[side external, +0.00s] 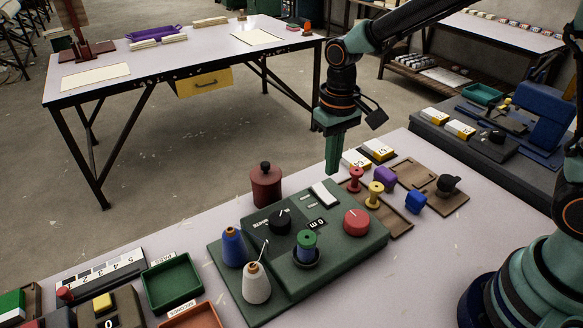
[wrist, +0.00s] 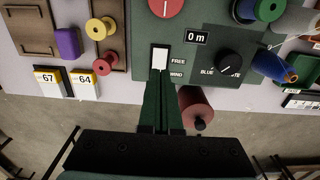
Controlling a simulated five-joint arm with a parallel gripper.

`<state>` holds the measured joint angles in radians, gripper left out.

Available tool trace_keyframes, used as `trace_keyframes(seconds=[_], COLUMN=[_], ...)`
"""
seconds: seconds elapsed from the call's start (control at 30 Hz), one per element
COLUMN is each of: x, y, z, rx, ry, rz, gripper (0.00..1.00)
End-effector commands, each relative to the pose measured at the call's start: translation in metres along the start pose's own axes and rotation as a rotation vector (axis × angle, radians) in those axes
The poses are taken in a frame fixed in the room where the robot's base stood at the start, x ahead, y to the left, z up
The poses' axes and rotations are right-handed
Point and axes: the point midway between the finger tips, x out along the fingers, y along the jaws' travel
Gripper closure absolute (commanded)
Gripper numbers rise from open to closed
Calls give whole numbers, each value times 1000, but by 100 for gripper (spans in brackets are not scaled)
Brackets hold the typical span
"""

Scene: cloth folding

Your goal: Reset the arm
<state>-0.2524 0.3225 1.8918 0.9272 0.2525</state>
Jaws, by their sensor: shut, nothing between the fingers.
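My arm reaches in from the upper right in the side external view. My gripper (side external: 334,165) points down, with its green fingers together and empty, above the table near the back edge of a green winding machine (side external: 345,258). In the wrist view my gripper (wrist: 159,75) is shut, and its tips overlap the lower part of a white switch (wrist: 160,55) between the FREE and WIND labels. I cannot tell whether they touch it. The machine carries a red knob (side external: 356,222), a black knob (side external: 280,221) and a green spool (side external: 306,242). No cloth shows in either view.
A dark red cylinder (side external: 266,186) stands close to the gripper. Blue and white cones (side external: 233,247) stand on the machine's left. A green tray (side external: 172,283) sits at the lower left.

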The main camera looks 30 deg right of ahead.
Motion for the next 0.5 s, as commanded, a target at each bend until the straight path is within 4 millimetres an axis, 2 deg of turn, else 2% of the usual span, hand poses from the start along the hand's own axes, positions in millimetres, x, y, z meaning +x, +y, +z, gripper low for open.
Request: trace_keyframes(seconds=[0.33, 0.5], x=[-5, -35], y=[2, 18], z=[1, 9], rx=[1, 4], ry=[10, 77], rz=[-3, -17], gripper=[100, 100])
